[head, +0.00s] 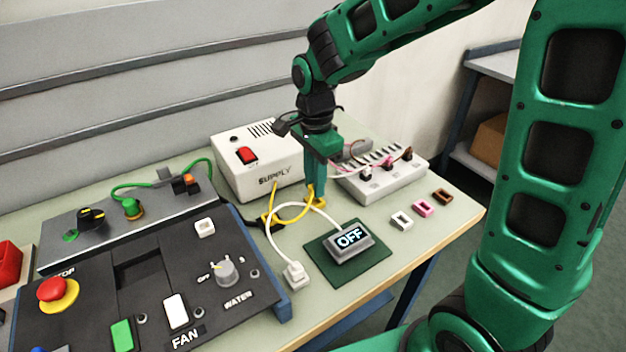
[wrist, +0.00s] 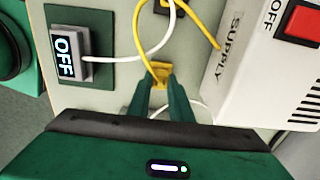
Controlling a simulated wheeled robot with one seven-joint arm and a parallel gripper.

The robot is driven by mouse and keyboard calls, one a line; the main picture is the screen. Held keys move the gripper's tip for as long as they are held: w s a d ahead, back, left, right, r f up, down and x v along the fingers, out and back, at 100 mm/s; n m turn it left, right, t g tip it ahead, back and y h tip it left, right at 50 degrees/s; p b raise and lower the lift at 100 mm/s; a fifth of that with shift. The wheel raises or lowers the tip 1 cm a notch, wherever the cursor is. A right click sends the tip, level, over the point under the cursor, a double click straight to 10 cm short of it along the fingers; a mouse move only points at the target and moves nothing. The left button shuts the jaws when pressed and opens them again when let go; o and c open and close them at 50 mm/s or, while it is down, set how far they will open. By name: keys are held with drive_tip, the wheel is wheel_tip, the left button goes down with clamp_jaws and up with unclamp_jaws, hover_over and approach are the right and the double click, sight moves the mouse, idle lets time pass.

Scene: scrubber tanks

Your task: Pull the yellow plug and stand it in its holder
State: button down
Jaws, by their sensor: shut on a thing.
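My gripper (head: 316,199) points down, shut on the yellow plug (head: 313,204), low over the table between the supply box and the OFF display. In the wrist view the yellow plug (wrist: 160,74) shows between the fingertips, partly hidden by them. Its yellow cord (wrist: 202,25) curves back towards the supply box. A small yellow and dark piece (head: 268,219) lies left of the plug; I cannot tell whether it is the holder. I cannot tell whether the plug touches the table. White (head: 401,221), pink (head: 423,208) and brown (head: 442,197) frame-like pieces lie to the right.
The white supply box (head: 258,165) stands behind on the left, the power strip (head: 385,183) with several plugs behind on the right. The OFF display (head: 349,240) sits on a green mat in front. A white plug (head: 296,275) and its cord are near the control panel (head: 150,290).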

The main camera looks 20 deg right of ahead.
drive_tip(key=shift+f, duration=0.95)
drive_tip(key=c, duration=1)
unclamp_jaws()
drive_tip(key=shift+c, duration=0.2)
drive_tip(key=shift+r, duration=4.25)
